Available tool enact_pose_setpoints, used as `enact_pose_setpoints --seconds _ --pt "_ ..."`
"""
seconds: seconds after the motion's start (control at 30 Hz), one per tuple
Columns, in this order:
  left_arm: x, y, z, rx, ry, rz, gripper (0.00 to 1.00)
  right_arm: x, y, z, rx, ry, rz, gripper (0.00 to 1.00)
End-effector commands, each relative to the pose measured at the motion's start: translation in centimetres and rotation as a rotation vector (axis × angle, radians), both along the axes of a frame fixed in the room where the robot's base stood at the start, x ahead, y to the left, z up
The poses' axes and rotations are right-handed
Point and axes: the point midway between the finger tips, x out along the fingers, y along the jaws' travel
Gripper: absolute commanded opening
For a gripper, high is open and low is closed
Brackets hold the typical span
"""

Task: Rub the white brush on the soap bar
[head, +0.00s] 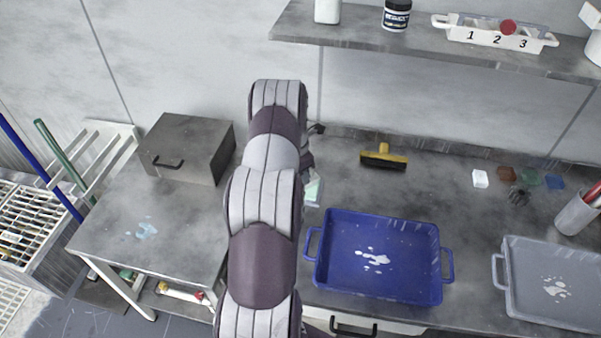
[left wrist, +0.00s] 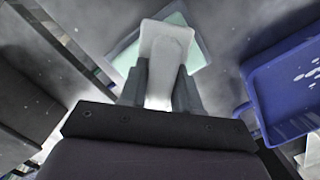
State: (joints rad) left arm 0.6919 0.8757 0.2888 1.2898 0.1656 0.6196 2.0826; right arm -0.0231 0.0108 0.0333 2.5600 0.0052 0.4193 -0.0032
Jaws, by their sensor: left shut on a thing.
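In the left wrist view my left gripper (left wrist: 161,72) is shut on the white brush (left wrist: 166,42), whose pale body extends beyond the fingertips. The pale green soap bar (left wrist: 134,56) lies just behind the brush, partly covered by it, in a light-rimmed dish (left wrist: 202,48). The brush overlaps the soap in this view; I cannot tell whether they touch. In the head view my left arm hides the brush and most of the gripper. A piece of the pale green soap (head: 312,190) shows at the arm's right edge. My right gripper is not in view.
A blue tray (head: 330,268) with white smears stands right of the soap; a grey tray (head: 510,290) is farther right. A yellow-black brush (head: 384,158) lies behind. A grey metal box (head: 200,150) stands left of my arm. A shelf (head: 345,42) hangs above the back.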

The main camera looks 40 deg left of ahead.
Motion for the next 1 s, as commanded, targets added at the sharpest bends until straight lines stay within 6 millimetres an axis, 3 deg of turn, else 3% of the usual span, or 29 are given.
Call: enact_pose_setpoints --seconds 0.57,1.0 --pt "-0.1 -0.1 0.0 -0.002 0.003 0.000 0.08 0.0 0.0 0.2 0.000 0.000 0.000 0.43" --pt "0.0 0.0 4.8 0.000 0.000 0.000 0.08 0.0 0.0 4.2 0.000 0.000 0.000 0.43"
